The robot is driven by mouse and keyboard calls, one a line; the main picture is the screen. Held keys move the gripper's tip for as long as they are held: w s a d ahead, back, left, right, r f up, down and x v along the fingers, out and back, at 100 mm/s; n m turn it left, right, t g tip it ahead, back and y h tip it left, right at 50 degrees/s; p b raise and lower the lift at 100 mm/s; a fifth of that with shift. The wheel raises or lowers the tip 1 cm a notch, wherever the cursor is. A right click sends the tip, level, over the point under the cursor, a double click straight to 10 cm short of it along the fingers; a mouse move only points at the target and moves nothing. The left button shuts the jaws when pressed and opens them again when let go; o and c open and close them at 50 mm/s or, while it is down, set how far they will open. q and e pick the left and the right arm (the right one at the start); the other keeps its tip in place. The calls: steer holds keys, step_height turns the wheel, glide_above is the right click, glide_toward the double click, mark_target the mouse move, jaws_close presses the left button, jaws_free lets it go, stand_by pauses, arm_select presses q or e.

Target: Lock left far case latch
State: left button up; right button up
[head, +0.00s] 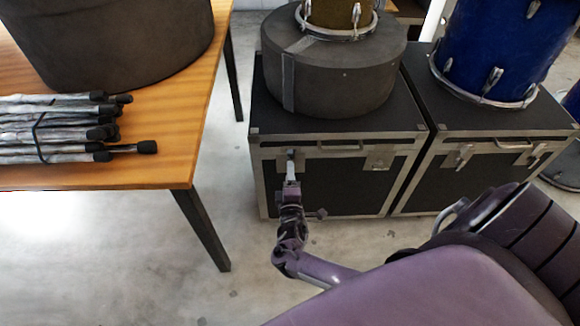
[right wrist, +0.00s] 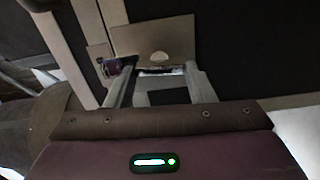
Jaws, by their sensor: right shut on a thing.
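The left black case (head: 318,187) with metal edges stands on the floor beyond the wooden table. Its front has a left latch (head: 289,157), a carry handle (head: 340,147) and a right latch (head: 377,158). My right gripper (head: 291,178) is at the left latch, shut on its lower part. In the right wrist view the latch plate (right wrist: 155,38) lies just beyond the fingers, and a bright metal edge shows between the fingertips (right wrist: 160,72). The fingers partly hide the latch, so I cannot tell how its catch sits. My left gripper is out of view.
A round dark drum case (head: 330,78) sits on the left case. A second black case (head: 470,175) stands close on the right, with a blue drum (head: 500,45) on it. The wooden table (head: 165,160) is at left, bearing bundled rods (head: 60,125).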

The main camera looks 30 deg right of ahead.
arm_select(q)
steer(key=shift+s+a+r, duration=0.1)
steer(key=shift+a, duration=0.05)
arm_select(e)
steer(key=shift+a+n, duration=0.1)
steer(key=shift+n, duration=0.3)
steer(key=o, duration=1)
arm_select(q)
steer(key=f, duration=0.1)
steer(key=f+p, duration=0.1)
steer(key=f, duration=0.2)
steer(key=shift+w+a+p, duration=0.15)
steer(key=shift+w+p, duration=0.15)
arm_select(e)
steer(key=v, duration=0.7)
steer(key=shift+s+a, duration=0.2)
steer(key=shift+s, duration=0.15)
